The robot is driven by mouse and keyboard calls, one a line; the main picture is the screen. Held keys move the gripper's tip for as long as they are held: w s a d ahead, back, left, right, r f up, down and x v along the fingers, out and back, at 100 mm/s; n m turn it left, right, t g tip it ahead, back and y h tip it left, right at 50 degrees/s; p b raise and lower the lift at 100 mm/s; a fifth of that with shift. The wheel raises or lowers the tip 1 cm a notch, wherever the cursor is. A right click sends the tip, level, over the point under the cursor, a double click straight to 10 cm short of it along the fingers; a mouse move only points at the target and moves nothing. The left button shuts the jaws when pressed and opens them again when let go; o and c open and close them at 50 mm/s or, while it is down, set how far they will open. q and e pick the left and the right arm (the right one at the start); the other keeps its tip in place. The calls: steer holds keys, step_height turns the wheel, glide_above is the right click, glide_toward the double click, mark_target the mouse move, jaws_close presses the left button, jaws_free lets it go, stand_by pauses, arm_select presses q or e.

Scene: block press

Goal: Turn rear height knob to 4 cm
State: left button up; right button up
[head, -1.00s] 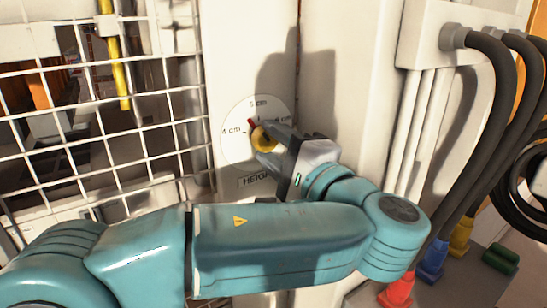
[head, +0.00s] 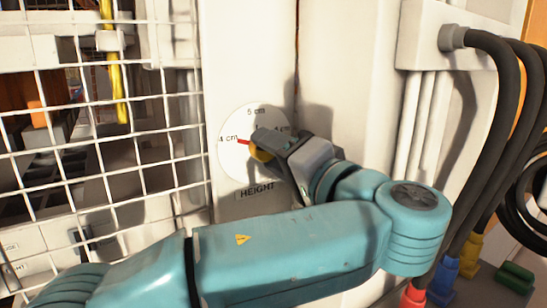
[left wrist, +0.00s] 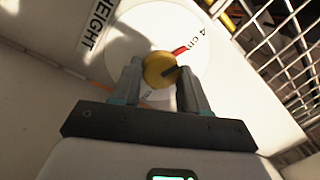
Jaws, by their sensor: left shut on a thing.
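The height knob (head: 262,152) is a yellow knob with a red pointer, on a round white dial (head: 232,165) fixed to the white machine panel. Marks for 4 cm, 5 cm and a third, partly hidden value show on the dial, with a HEIGHT label below. The red pointer points at the 4 cm mark. My left gripper (head: 258,146) is shut on the knob. In the left wrist view the yellow knob (left wrist: 160,69) sits between the two fingers (left wrist: 160,85), and the red pointer aims toward the 4 cm text. My right gripper is not in view.
A white wire mesh guard (head: 110,140) stands left of the dial, with a yellow bar (head: 117,80) behind it. At the right, thick black cables (head: 480,150) run down from a white box (head: 425,35) to red, blue and yellow connectors.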

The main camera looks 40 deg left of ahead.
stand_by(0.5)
arm_select(q)
steer(key=o, duration=1.1)
steer(key=shift+c, duration=0.2)
